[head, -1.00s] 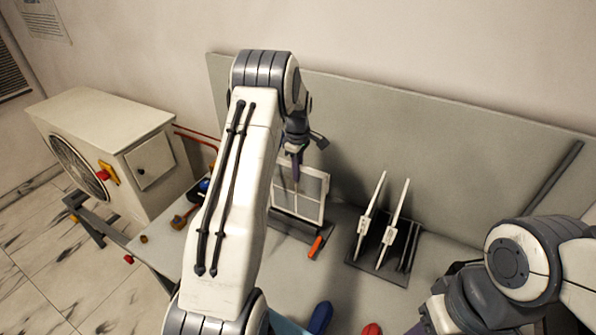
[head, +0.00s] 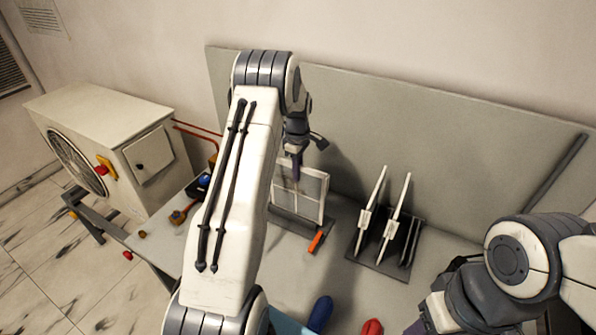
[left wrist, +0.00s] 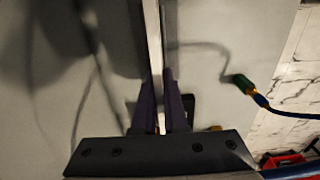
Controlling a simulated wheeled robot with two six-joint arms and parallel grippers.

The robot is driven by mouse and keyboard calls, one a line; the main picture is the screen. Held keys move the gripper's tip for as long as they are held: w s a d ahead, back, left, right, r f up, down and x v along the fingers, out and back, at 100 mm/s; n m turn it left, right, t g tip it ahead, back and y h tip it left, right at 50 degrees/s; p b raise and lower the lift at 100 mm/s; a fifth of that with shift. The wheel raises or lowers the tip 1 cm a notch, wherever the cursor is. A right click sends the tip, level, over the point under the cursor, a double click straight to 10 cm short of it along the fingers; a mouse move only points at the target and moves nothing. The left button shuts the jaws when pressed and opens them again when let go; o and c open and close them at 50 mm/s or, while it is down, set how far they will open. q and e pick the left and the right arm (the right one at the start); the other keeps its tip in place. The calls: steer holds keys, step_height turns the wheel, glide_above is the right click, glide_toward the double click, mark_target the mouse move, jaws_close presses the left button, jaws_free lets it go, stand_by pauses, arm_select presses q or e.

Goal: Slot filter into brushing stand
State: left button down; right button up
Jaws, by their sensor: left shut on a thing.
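The filter (head: 311,194) is a thin pale-framed panel with grey mesh, standing upright in the head view. Its lower edge is at a dark flat base with an orange-handled piece (head: 316,241), which looks like the brushing stand (head: 286,222). I cannot tell whether the edge is seated in a slot. My left gripper (head: 295,174) is shut on the filter's top edge. In the left wrist view, the purple fingers (left wrist: 159,104) pinch the filter's thin edge (left wrist: 153,45). My arm hides part of the stand's left side. My right gripper (head: 422,326) is at the bottom edge, mostly cut off.
A dark rack (head: 376,262) holding two upright white panels stands to the right. Blue (head: 320,313) and red (head: 372,327) objects lie near the front. A beige fan unit (head: 110,145) is at the left. A grey backboard (head: 430,140) rises behind the bench.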

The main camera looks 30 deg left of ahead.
arm_select(q)
steer(key=shift+f+b, duration=0.35)
steer(key=shift+f, duration=0.35)
steer(key=c, duration=0.9)
jaws_free()
step_height(320, 180, up, 9)
steer(key=b, duration=0.3)
steer(key=shift+r, duration=0.8)
